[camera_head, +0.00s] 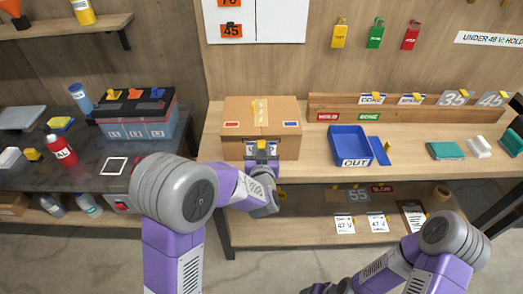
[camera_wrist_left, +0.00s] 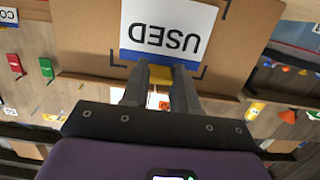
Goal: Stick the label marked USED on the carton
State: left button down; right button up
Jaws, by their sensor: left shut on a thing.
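The brown carton (camera_head: 232,112) stands on the wooden bench, with a tape strip on top. My left gripper (camera_head: 262,155) is at its front face, shut on the yellow tab (camera_wrist_left: 160,74) of a white label marked USED (camera_wrist_left: 168,28) with a blue stripe. In the left wrist view the label reads upside down and lies over the carton's face (camera_wrist_left: 90,35), between black corner marks. I cannot tell whether it touches the carton.
A blue tray marked OUT (camera_head: 352,146) stands right of the carton. A wooden rack (camera_head: 330,106) with several tabbed labels runs behind it. A battery (camera_head: 140,115) and a red bottle (camera_head: 61,150) stand on the dark bench at left. The bench front right of the tray is partly clear.

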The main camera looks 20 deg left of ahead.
dwell(0.8)
pick_arm(q)
jog(key=shift+c, duration=1.5)
grip_release()
jog(key=f+v, duration=0.1)
jog(key=v, duration=0.6)
